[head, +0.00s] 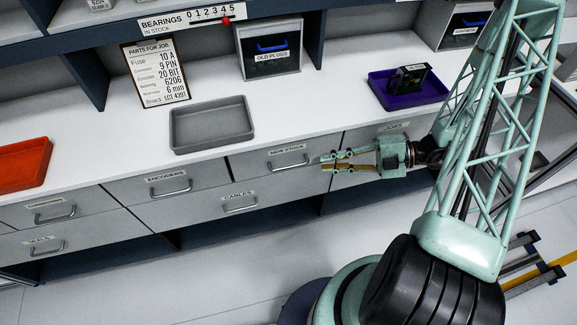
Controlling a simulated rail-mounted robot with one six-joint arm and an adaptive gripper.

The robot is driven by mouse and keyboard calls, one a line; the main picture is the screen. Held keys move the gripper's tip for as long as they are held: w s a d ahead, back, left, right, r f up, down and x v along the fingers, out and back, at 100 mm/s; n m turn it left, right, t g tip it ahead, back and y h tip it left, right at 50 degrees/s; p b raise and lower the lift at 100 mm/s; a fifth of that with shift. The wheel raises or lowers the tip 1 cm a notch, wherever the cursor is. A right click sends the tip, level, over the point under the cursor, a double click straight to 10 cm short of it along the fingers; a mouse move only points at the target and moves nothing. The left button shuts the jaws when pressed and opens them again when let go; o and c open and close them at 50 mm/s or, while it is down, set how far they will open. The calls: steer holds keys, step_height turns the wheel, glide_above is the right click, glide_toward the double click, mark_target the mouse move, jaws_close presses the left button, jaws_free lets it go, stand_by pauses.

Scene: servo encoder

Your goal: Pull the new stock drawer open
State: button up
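The new stock drawer (262,165) is a grey front below the white counter, centre-right, with a small label reading roughly "NEW STOCK". Its silver bar handle (288,163) is in plain view, and the drawer looks shut, flush with its neighbours. My gripper (325,164) is in front of the drawer row, just right of the handle in the picture, fingers pointing left. The two fingers are apart with a gap and nothing between them. I see no contact with the handle; the depth between them is hard to judge.
The encoders drawer (140,188) is left, the cables drawer (200,213) below; both look shut. The counter carries a grey tray (211,108), an orange tray (46,151), a purple tray (378,91) holding a dark item, and an old plugs box (268,68). Floor (225,270) in front is clear.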

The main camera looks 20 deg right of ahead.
mark_target(291, 167)
steer(key=shift+d+f+m+t, duration=0.1)
steer(key=shift+f+m+t, duration=0.2)
steer(key=shift+f+m, duration=0.2)
steer(key=shift+b+x, duration=0.8)
steer(key=shift+x, duration=6.1)
steer(key=shift+r, duration=0.1)
steer(key=shift+c, duration=0.2)
jaws_close()
steer(key=shift+s, duration=0.15)
